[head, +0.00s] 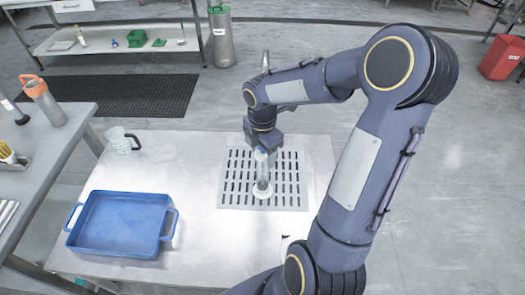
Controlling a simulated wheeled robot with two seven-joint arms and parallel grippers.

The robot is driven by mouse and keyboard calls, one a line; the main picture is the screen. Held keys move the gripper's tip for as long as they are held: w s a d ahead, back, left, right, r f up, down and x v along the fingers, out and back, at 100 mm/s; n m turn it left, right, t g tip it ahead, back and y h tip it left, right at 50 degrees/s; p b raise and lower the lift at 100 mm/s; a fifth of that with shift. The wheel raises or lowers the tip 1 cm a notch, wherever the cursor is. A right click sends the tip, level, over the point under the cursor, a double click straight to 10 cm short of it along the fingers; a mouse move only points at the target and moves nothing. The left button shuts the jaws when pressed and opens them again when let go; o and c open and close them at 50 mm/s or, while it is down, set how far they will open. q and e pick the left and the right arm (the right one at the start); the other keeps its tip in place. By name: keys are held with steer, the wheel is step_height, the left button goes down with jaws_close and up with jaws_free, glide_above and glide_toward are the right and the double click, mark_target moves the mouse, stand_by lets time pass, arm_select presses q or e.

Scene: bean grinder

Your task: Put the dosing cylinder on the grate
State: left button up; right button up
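The dosing cylinder (263,178) is a clear, slim upright vessel with a round pale base. Its base is over the grate (232,190), a grey slotted plate on the white table, and looks to be resting on it. My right gripper (264,152) points down from above and is shut around the cylinder's upper part, which the fingers partly hide. My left gripper is out of view.
A blue tray (119,250) with handles stands at the table's front left. A clear jug (121,141) with a dark handle is at the back left. A side table (28,160) at far left holds an orange-topped bottle (44,100). The white table is clear between tray and grate.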

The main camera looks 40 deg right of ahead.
step_height(320, 180, up, 12)
steer(key=shift+r+p, duration=0.1)
steer(key=shift+p, duration=0.3)
steer(key=s+a+f+m+t+y, duration=0.1)
steer(key=s+a+m+t+y, duration=0.1)
steer(key=s+a+m, duration=0.4)
steer(key=s+a+m+t+y, duration=0.1)
steer(key=s+a+m+t, duration=0.2)
steer(key=s+a+m, duration=0.3)
steer(key=shift+s+f+m+t+y, duration=0.35)
steer(key=shift+s+m, duration=1.45)
steer(key=shift+m, duration=2.1)
